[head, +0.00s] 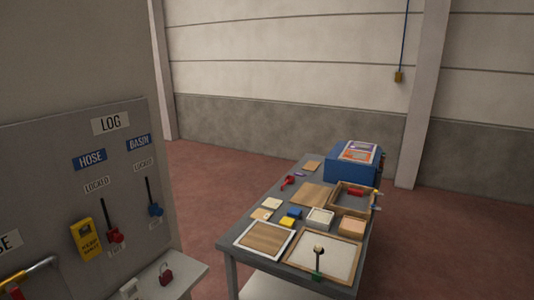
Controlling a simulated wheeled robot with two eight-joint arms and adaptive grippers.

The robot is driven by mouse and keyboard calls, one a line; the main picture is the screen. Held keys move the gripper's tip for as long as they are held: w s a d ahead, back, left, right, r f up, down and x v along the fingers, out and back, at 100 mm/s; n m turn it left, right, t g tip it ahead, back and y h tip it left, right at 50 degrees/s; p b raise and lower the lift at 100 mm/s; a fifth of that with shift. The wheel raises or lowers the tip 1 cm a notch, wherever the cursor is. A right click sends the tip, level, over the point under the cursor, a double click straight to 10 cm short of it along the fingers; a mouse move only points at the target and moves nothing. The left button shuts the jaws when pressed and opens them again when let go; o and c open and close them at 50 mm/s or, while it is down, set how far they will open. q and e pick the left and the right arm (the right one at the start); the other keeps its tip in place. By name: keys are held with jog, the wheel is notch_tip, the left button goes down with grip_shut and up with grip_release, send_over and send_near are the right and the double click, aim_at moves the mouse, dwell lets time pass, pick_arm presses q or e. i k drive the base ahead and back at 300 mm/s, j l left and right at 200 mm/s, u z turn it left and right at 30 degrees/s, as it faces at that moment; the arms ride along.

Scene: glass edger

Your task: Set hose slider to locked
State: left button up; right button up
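The hose slider is a red knob (115,236) on the grey panel (60,150) at the left, under the blue HOSE label (90,159). It sits at the lower end of a dark upright slot (105,212). A small white label that seems to read LOCKED (97,185) is above the slot's top end. Another small label below the knob is too small to read surely. Neither of my grippers is in view.
A blue basin slider (155,210) is right of the hose slider, also low in its slot. A yellow tag (86,238) hangs left of it. A red padlock (166,274) is on the ledge below. A cluttered grey table (230,243) stands to the right, with floor between.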

aim_at(112, 235)
jog(key=u, duration=1.35)
